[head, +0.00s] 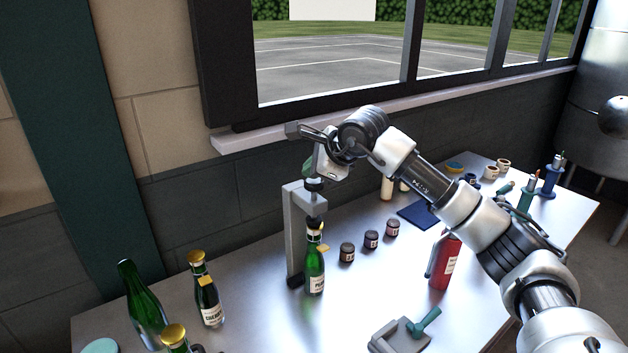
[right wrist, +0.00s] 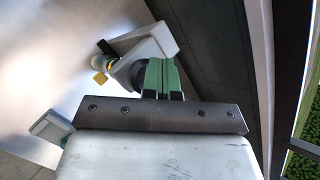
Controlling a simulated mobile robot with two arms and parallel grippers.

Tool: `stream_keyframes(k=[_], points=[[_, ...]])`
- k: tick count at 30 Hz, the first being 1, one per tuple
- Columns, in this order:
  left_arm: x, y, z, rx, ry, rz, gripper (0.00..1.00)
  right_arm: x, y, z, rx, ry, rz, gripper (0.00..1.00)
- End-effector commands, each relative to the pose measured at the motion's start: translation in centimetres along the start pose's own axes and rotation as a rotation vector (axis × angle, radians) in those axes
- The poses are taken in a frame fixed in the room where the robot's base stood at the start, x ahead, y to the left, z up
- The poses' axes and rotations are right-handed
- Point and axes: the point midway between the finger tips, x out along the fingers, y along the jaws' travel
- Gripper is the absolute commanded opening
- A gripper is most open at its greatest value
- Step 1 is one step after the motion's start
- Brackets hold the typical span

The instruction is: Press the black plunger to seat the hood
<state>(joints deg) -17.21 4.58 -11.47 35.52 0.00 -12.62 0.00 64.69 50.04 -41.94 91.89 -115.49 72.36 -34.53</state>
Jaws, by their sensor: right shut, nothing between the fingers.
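The grey press stand (head: 294,235) stands upright on the table, and its arm also shows in the right wrist view (right wrist: 153,42). Its black plunger (head: 314,184) has a knob on top and a dark lower end over the gold hood (head: 315,231) of a green bottle (head: 314,272). My right gripper (head: 309,168) is shut and empty, just above the knob. In the right wrist view its green fingers (right wrist: 161,76) are together beside the dark plunger (right wrist: 137,75); I cannot tell whether they touch it. My left gripper is not in view.
Green bottles (head: 207,290) stand at left on the table (head: 255,325). Several small jars (head: 371,240) stand right of the press. A red bottle-shaped item (head: 445,262) and a grey block with a green handle (head: 400,337) are nearer. The wall and window sill (head: 300,122) are close behind.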

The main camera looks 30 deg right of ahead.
Motion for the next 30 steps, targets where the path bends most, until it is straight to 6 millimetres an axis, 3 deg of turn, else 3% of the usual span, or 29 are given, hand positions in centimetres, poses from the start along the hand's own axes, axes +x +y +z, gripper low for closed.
stream_keyframes(k=[30], points=[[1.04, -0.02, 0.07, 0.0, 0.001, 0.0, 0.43, 1.06, 0.81, -0.79, 0.0, 0.004, 0.004, 0.0]])
